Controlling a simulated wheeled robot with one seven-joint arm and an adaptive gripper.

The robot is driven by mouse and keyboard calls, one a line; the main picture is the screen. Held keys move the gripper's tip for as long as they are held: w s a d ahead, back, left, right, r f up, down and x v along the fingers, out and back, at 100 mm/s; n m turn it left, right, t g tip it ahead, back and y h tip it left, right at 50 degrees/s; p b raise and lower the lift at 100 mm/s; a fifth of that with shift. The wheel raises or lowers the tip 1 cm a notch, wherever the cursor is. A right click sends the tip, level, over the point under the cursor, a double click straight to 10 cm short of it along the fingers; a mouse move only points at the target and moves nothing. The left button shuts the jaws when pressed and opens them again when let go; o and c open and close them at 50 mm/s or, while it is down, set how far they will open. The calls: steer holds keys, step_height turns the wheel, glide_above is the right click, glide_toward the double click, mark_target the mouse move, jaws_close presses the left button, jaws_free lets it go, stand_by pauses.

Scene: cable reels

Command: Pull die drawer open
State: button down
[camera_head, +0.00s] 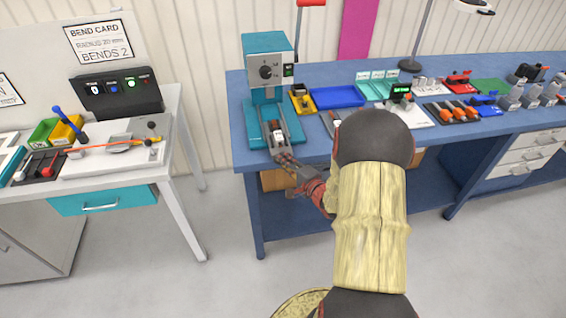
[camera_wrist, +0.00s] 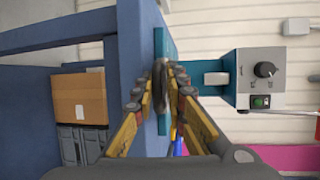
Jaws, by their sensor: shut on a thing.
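The teal press (camera_head: 267,70) stands at the left end of the blue bench, with a grey head and a dark knob. Its teal base (camera_head: 295,127) lies flat on the bench. A small grey and red die part (camera_head: 276,136) sits at the base's front, and I take it for the die drawer. My gripper (camera_head: 281,158) is at the bench's front edge, just before that part. In the wrist view the fingers (camera_wrist: 172,75) are closed on a grey handle (camera_wrist: 172,92) in front of the teal base edge (camera_wrist: 160,45).
The blue bench (camera_head: 240,135) carries a blue tray (camera_head: 337,97), a yellow bin (camera_head: 301,100) and several tools to the right. A cardboard box (camera_wrist: 80,98) is below the bench. A white table (camera_head: 172,150) with a teal drawer (camera_head: 102,200) stands left. Floor between the tables is clear.

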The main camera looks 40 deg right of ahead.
steer(key=shift+s+a+f, duration=0.2)
steer(key=shift+s+f, duration=0.05)
steer(key=shift+f, duration=0.25)
steer(key=shift+s+a+p, duration=0.3)
steer(key=shift+s+p, duration=0.1)
steer(key=shift+s, duration=0.1)
steer(key=shift+s+a+p, duration=0.3)
steer(key=shift+s+p, duration=0.1)
steer(key=shift+s, duration=0.1)
steer(key=c, duration=2.2)
jaws_free()
steer(key=shift+c, duration=0.2)
steer(key=o, duration=0.3)
steer(key=shift+w+d, duration=0.1)
steer(key=shift+r, duration=0.1)
steer(key=shift+w+r, duration=0.1)
steer(key=shift+r, duration=0.05)
steer(key=shift+d, duration=0.1)
